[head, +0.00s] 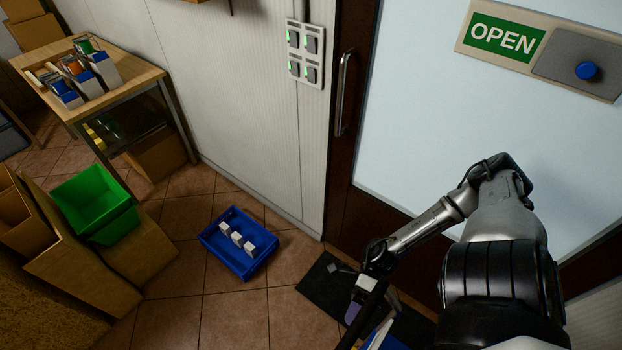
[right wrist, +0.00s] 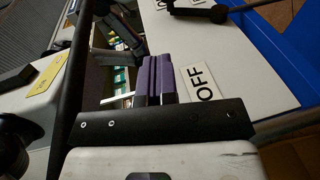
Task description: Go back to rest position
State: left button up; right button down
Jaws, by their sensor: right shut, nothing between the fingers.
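My right arm reaches in from the right of the head view and bends down to the left. My right gripper (head: 357,312) hangs low over the dark floor mat at the bottom centre. In the right wrist view its two purple fingers (right wrist: 158,80) lie side by side, shut with nothing between them. They are close to a white surface with an OFF label (right wrist: 203,83); whether they touch it I cannot tell. My left gripper is in neither view.
A blue crate (head: 212,250) with white boxes stands on the tiled floor. A green bin (head: 92,190) and cardboard boxes are at left, below a wooden table (head: 135,82). A switch panel (head: 305,53) is on the wall, beside a door with an OPEN sign (head: 505,38).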

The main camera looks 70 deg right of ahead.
jog(key=shift+w+r, duration=0.1)
jog(key=w+r+m+t+h+p, duration=1.1)
jog(key=w+r+m+p, duration=0.45)
jog(key=m, duration=0.25)
jog(key=s+a+r+m+g+h+p, duration=0.2)
jog(key=s+r+m+g+p, duration=0.2)
jog(key=r+m+p, duration=0.3)
jog(key=s+a+r+m+g+h+p, duration=0.2)
jog(key=s+r+m+g+p, duration=0.3)
jog(key=r+m+p, duration=0.2)
jog(key=shift+s+a+r+h+p, duration=0.25)
jog(key=shift+a+r+p, duration=0.2)
jog(key=shift+p, duration=0.45)
jog(key=shift+m, duration=0.3)
